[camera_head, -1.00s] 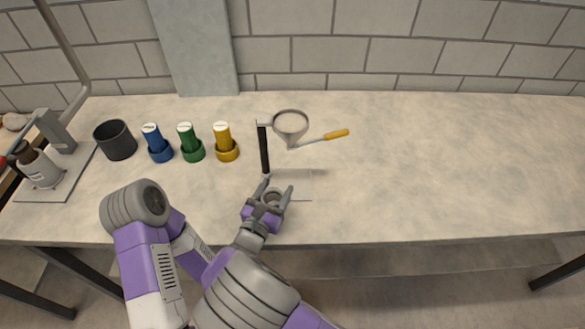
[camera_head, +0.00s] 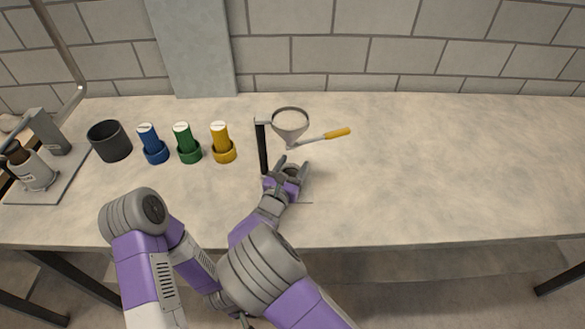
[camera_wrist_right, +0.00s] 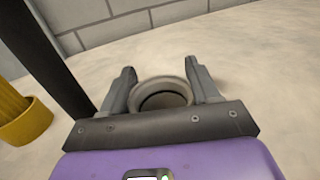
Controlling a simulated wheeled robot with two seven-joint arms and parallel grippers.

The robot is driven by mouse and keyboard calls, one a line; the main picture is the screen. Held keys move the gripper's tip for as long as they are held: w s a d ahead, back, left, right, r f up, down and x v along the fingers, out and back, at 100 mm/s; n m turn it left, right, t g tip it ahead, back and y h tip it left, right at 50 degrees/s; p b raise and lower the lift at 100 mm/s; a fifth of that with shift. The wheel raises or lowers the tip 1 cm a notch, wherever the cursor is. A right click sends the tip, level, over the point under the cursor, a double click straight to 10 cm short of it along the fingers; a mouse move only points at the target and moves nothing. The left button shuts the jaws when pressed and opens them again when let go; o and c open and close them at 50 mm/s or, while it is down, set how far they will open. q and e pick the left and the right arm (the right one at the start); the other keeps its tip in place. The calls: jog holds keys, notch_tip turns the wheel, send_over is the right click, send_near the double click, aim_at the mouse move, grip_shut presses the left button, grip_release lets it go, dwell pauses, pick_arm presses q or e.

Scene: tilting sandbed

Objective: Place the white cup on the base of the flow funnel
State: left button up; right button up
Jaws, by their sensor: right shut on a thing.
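The flow funnel (camera_head: 290,122) is a grey cone held by a dark upright post (camera_head: 263,150). Its thin, pale base (camera_head: 304,200) barely stands out from the tabletop and is partly hidden by my right gripper. My right gripper (camera_head: 289,172) is just right of the post and below the funnel in the head view. In the right wrist view, my right gripper (camera_wrist_right: 162,90) is shut around the pale cup (camera_wrist_right: 161,82), with one finger on each side of its round rim. Whether the cup touches the base cannot be told.
A yellow-handled rod (camera_head: 335,134) reaches to the funnel's spout. Yellow (camera_head: 222,142), green (camera_head: 187,143) and blue (camera_head: 153,144) containers and a dark cup (camera_head: 110,141) stand to the left. The table's right side is clear.

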jog(key=shift+r, duration=0.1)
jog(key=shift+f, duration=0.25)
jog(key=o, duration=1)
jog(key=shift+o, duration=0.2)
jog(key=shift+r, duration=0.1)
jog(key=shift+r, duration=0.15)
jog(key=shift+s+a, duration=0.1)
jog(key=shift+s, duration=0.2)
jog(key=p+v, duration=0.2)
jog(key=v, duration=0.9)
jog(key=shift+s, duration=0.2)
